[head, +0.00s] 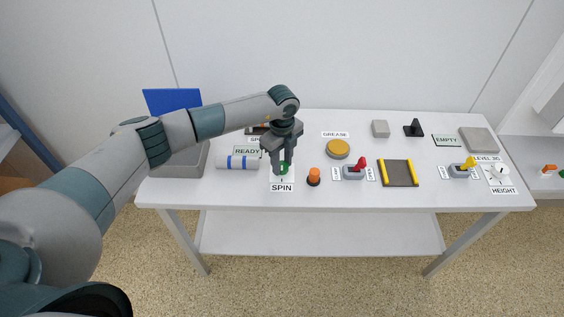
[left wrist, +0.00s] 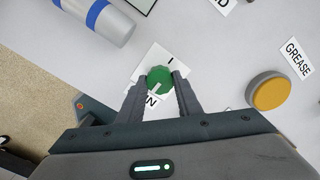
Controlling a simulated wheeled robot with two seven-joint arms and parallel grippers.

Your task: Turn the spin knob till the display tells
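The green spin knob (head: 284,169) sits on a white plate marked SPIN (head: 282,188) near the table's front edge. My left gripper (head: 282,168) points down over it. In the left wrist view the green knob (left wrist: 160,78) with its pale pointer line lies between the two fingertips, which appear to press on both sides. A small display (head: 247,152) left of the gripper reads READY; a label above it is partly hidden by my arm. My right gripper is not in view.
A white roller with blue bands (head: 237,163) lies left of the knob. An orange button (head: 314,176), a red-handled switch (head: 355,170) and a round yellow-topped GREASE button (head: 338,149) stand to the right. A grey bin (head: 180,165) is at the left.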

